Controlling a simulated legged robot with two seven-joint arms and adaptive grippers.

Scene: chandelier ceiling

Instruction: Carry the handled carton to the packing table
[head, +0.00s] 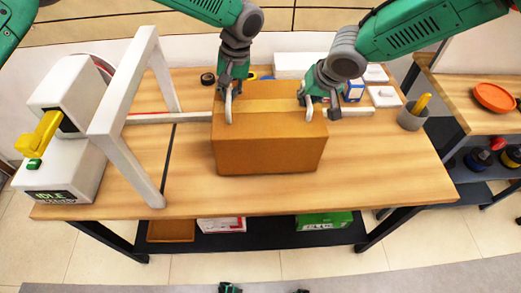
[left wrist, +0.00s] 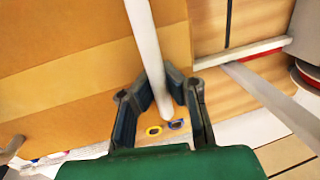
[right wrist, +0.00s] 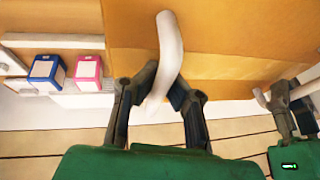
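The brown carton (head: 268,145) is at the middle of the wooden table (head: 400,180) in the head view. I cannot tell for sure whether its base touches the tabletop. It has two pale curved handles, a left one (left wrist: 143,40) and a right one (right wrist: 169,45). My left gripper (left wrist: 156,82) has its fingers closed in on both sides of the left handle. My right gripper (right wrist: 164,82) has its fingers closed in on both sides of the right handle. In the head view both grippers are over the carton's top.
A white machine (head: 65,130) with a yellow lever and a white frame (head: 130,160) stand left of the carton. A grey cup (head: 412,116) and small boxes (head: 353,90) are to the right. A side table (head: 465,100) holds an orange dish (head: 494,97). The front-right tabletop is clear.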

